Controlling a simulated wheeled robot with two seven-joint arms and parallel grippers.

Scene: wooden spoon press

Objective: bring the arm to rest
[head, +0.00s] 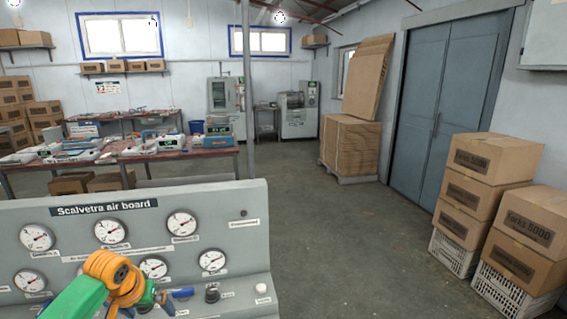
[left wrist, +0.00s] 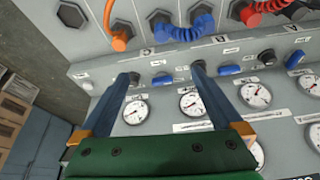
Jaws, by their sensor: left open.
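My left arm comes in at the lower left of the head view, and its green and orange end with the left gripper (head: 164,298) is in front of the grey air board (head: 225,196). In the left wrist view the left gripper (left wrist: 164,72) has its two blue fingers spread wide, with nothing between them but the board behind. The fingertips are near a row of dark knobs and blue handles (left wrist: 229,70); whether they touch the board I cannot tell. My right gripper is in neither view.
The board carries several round gauges (head: 182,223) and a white button (head: 262,288). Orange and blue hoses (left wrist: 190,27) plug into it. Stacked cartons (head: 488,158) stand at the right. Work tables (head: 197,153) are behind the board at left. Open floor (head: 345,230) is right of the board.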

